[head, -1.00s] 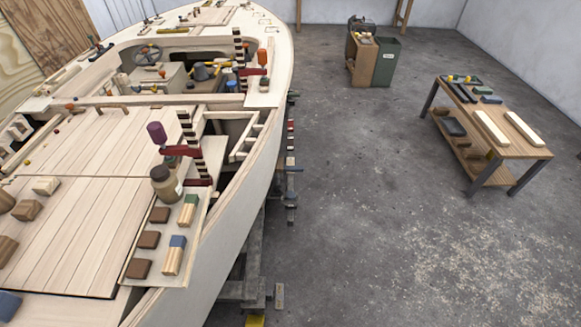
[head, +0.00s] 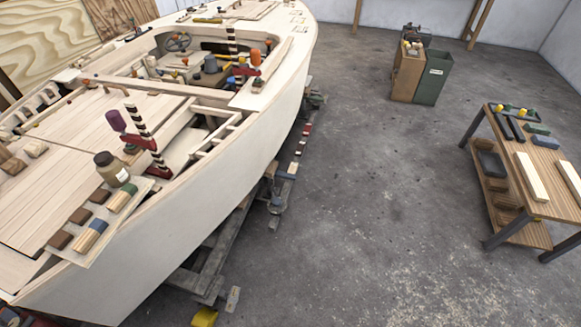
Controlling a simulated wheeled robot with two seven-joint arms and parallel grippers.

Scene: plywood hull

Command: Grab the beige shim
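Neither of my grippers is in view. On a thin board (head: 125,217) at the boat's near edge lie two beige blocks: one with a green end (head: 117,202) and one with a blue end (head: 85,241). I cannot tell whether either is the beige shim. Several dark brown blocks (head: 80,216) lie beside them, and a jar (head: 112,170) stands at the board's far end. Two pale strips, one at the left (head: 531,178) and one at the right (head: 572,180), lie on the workbench at the right.
The pale boat hull (head: 200,205) fills the left, on supports with a yellow block (head: 204,317) near the floor. The workbench (head: 550,200) stands at the right and a green bin (head: 432,80) at the back. Grey floor between is open.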

